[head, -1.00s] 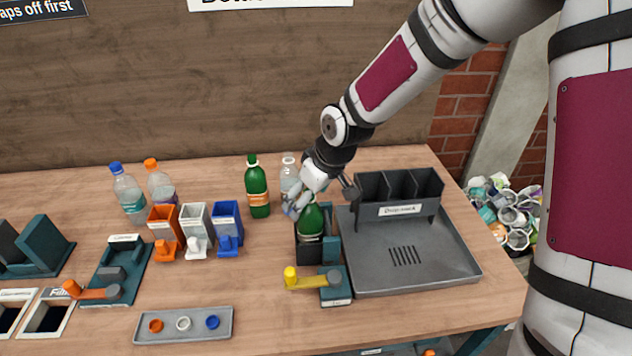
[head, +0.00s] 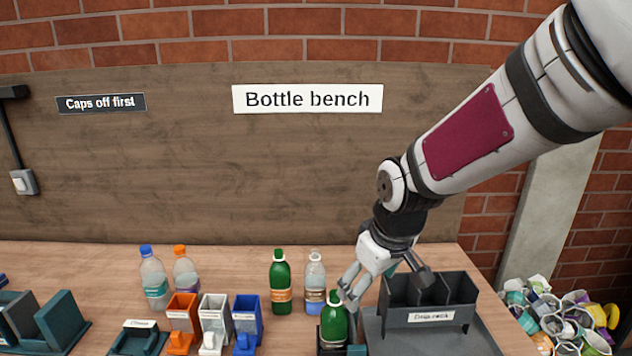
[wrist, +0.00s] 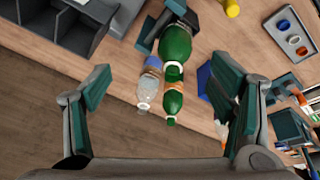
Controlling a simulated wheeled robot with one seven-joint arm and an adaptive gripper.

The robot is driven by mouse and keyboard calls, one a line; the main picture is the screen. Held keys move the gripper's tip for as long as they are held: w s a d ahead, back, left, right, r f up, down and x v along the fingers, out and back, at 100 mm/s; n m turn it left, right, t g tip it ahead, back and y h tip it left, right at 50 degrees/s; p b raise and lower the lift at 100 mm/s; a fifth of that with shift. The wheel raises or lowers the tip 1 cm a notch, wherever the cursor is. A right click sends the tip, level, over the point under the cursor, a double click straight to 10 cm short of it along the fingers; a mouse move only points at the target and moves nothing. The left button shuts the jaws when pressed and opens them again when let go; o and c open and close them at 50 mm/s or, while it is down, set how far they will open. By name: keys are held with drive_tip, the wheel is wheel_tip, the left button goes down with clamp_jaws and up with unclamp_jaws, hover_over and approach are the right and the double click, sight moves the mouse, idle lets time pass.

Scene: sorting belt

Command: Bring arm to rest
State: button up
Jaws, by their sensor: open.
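My gripper (head: 388,292) is open and empty. In the head view it hangs just above and to the right of a green bottle (head: 334,324) that stands at the left of the drip rack (head: 432,317). In the wrist view the two fingers (wrist: 165,105) are spread wide with bare bench and bottles between them, apart from the fingers. The green bottle in the holder shows there too (wrist: 175,44). A second green bottle (head: 281,285) and a clear bottle (head: 315,287) stand behind it.
Two clear bottles with a blue cap (head: 154,280) and an orange cap (head: 186,274) stand at the left back. Orange (head: 181,318), white (head: 213,318) and blue bins (head: 247,318) stand in front. Space above the bench is free.

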drive_tip(key=s+d+r+m+t, duration=0.1)
drive_tip(key=s+d+r+m, duration=0.2)
drive_tip(key=s, duration=0.7)
drive_tip(key=s+d+r+m+t+h, duration=0.1)
drive_tip(key=s+d+r+m, duration=0.3)
drive_tip(key=s+r, duration=0.4)
drive_tip(key=s+d, duration=0.1)
drive_tip(key=s, duration=0.1)
drive_tip(key=shift+s+d, duration=0.3)
drive_tip(key=shift+d, duration=0.05)
